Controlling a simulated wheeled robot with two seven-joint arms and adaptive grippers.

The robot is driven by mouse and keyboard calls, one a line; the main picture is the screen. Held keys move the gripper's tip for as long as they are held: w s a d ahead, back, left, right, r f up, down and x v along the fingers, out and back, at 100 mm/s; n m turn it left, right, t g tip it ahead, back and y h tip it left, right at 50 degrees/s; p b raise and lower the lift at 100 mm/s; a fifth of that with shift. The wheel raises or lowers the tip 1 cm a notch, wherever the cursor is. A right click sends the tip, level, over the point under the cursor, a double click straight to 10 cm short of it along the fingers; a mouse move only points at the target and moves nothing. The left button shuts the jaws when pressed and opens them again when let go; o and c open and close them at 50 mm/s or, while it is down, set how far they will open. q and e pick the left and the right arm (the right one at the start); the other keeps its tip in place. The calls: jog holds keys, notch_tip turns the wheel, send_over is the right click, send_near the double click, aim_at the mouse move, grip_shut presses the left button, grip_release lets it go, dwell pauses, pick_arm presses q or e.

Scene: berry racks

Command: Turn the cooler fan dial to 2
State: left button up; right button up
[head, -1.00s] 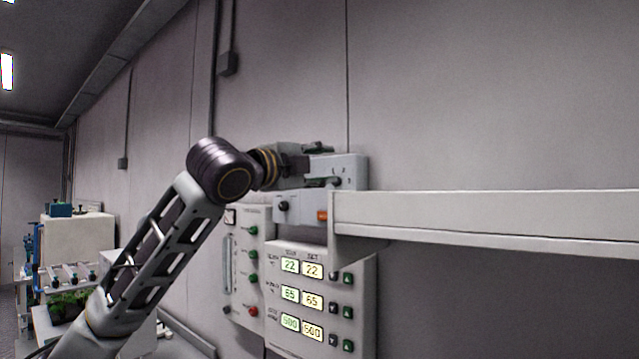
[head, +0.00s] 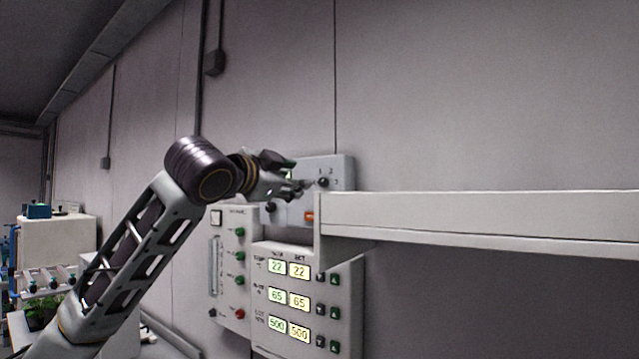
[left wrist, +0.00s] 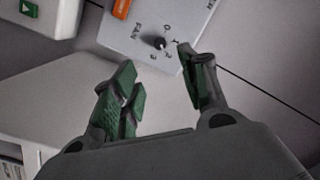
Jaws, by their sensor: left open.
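The cooler box (head: 342,168) is a light grey panel on the wall, with a black fan dial (head: 323,182) ringed by small numbers. In the left wrist view the dial (left wrist: 156,42) is a dark knob beside the word FAN and the numbers 0 to 3. I cannot tell surely which number it points at. My left gripper (head: 300,187) is just left of the dial in the head view. In the left wrist view my left gripper (left wrist: 158,77) has its green-padded fingers apart and empty, with the dial beyond and between them. My right gripper is not in view.
A white shelf (head: 470,215) juts out to the right, just below the cooler box. An orange rectangle (head: 309,217) sits on the box's lower part. Below is a display panel (head: 262,310) with buttons, beside a panel with green knobs (head: 240,232).

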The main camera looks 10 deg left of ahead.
aim_at(322, 182)
pick_arm(q)
jog(key=shift+w, duration=0.15)
jog(key=p+x, duration=0.3)
jog(key=x, duration=0.8)
jog(key=shift+d+r+p, duration=0.1)
jog(key=shift+p, duration=0.2)
jog(key=shift+p+x, duration=0.3)
jog(key=shift+x, duration=0.95)
grip_shut()
